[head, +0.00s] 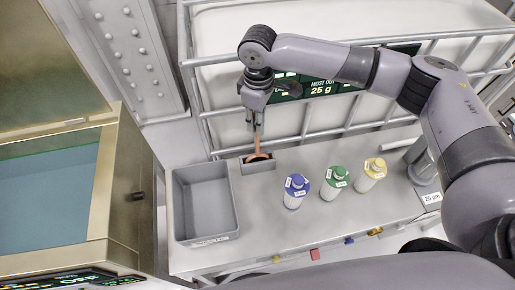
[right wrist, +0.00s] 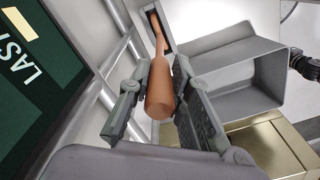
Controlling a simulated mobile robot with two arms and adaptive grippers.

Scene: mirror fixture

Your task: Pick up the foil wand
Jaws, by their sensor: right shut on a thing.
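The foil wand (head: 258,143) is a slim copper-orange stick, standing nearly upright in the small grey holder (head: 260,169) on the bench. Its lower end is at the holder, and how deep it sits is hard to tell. My right gripper (head: 256,124) reaches down from above and is shut on the wand's upper part. In the right wrist view the wand's thick handle end (right wrist: 160,92) lies between the two fingers, its thin part running away toward the holder. My left gripper does not show.
A grey open bin (head: 205,205) stands left of the holder. Blue (head: 296,192), green (head: 334,183) and yellow-topped (head: 370,176) bottles stand to the right. A metal rail cage (head: 350,128) runs behind, close to my right arm. A gold-framed cabinet (head: 95,190) is at the left.

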